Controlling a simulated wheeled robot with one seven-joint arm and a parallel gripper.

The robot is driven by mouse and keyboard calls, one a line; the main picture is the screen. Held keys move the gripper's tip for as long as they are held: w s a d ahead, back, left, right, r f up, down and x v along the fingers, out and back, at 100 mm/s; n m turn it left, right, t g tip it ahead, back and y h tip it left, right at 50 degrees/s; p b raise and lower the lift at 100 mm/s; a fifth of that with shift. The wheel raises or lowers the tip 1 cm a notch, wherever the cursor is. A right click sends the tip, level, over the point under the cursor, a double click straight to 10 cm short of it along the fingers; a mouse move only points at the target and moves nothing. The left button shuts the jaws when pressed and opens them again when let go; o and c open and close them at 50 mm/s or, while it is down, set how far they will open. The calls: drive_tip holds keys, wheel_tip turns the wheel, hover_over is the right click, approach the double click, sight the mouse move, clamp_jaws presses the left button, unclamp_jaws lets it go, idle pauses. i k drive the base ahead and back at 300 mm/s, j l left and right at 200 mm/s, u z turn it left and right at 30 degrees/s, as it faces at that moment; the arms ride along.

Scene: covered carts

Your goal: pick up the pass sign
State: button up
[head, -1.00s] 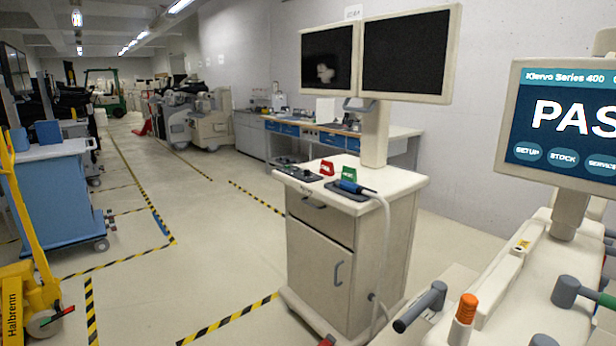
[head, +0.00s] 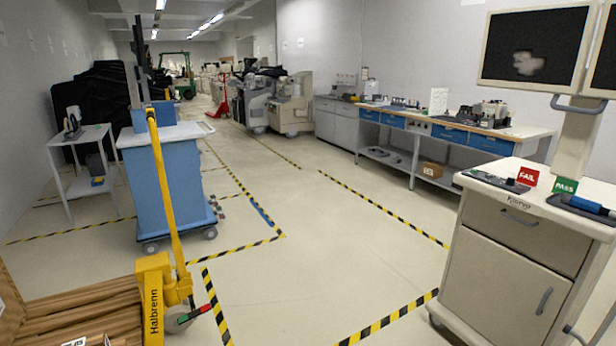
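The pass sign (head: 565,186) is a small green stand-up sign with white "PASS" lettering. It stands on the white top of a beige cart (head: 522,196) at the right of the head view. A red sign marked "FAIL" (head: 528,176) stands just left of it. A dark blue handheld device (head: 590,205) lies right beside the pass sign on a dark pad. My gripper is not in view.
Twin monitors (head: 530,48) rise above the cart. A workbench (head: 440,135) stands behind it along the wall. A yellow pallet jack (head: 160,290) and a blue cart (head: 165,180) stand left. Open floor with striped tape (head: 390,318) lies between.

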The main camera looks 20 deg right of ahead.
sight(561, 185)
drive_tip(key=i+z, duration=0.15)
drive_tip(key=i, duration=0.3)
drive_tip(key=i+j+z, duration=0.15)
drive_tip(key=i, duration=0.3)
drive_tip(key=i+j+z, duration=0.15)
drive_tip(key=i, duration=0.3)
drive_tip(key=i+j+z, duration=0.15)
drive_tip(key=i, duration=0.25)
